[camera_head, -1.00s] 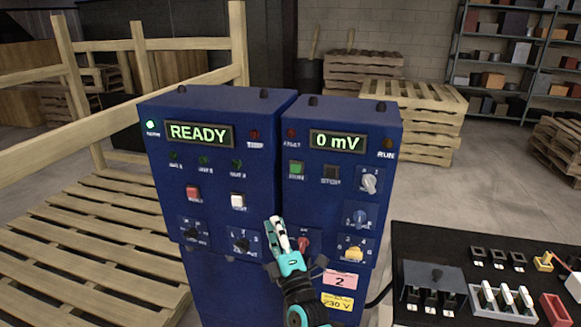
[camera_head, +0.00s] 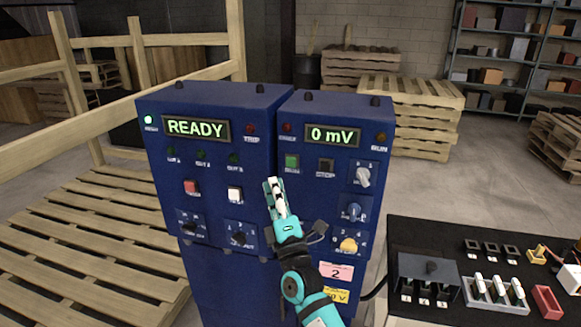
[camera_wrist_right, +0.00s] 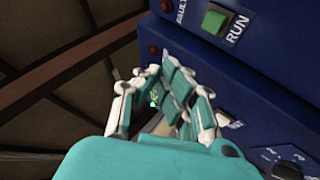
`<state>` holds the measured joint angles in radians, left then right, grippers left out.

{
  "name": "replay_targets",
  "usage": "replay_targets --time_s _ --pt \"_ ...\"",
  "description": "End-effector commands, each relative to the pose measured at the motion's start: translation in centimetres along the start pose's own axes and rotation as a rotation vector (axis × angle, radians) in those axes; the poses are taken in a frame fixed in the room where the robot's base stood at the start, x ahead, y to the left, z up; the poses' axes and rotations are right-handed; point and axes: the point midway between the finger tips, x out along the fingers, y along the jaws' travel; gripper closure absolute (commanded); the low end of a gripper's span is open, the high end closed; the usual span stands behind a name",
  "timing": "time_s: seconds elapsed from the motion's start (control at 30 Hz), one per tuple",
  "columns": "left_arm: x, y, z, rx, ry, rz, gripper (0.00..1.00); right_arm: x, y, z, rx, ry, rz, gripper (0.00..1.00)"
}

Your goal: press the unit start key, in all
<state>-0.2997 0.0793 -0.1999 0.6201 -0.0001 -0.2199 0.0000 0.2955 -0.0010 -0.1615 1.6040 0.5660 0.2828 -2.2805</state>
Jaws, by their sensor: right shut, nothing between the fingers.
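The blue cabinet has a left unit (camera_head: 210,155) whose display reads READY and a right unit (camera_head: 325,195) whose display reads 0 mV. The left unit carries a red key (camera_head: 191,187) and a white key (camera_head: 235,194); their labels are too small to read. The right unit carries a green key (camera_head: 292,162), labelled RUN in the wrist view (camera_wrist_right: 213,23), and a dark STOP key (camera_head: 326,166). My right gripper (camera_head: 273,184) is shut and empty, its tips before the seam between the units, right of the white key and below-left of the green key. My left gripper is out of view.
Rotary knobs (camera_head: 363,177) line the right unit's right side, and dark knobs (camera_head: 240,239) sit low on the left unit. A black bench (camera_head: 440,233) with switches stands at right. Wooden pallets (camera_head: 90,265) lie at left.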

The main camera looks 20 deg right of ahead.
Motion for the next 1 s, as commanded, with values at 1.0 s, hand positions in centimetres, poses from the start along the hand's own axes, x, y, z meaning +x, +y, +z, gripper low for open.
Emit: replay_targets --time_s 1.0 --pt "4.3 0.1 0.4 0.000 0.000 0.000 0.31 4.9 -3.6 3.6 0.000 0.000 0.000 1.00"
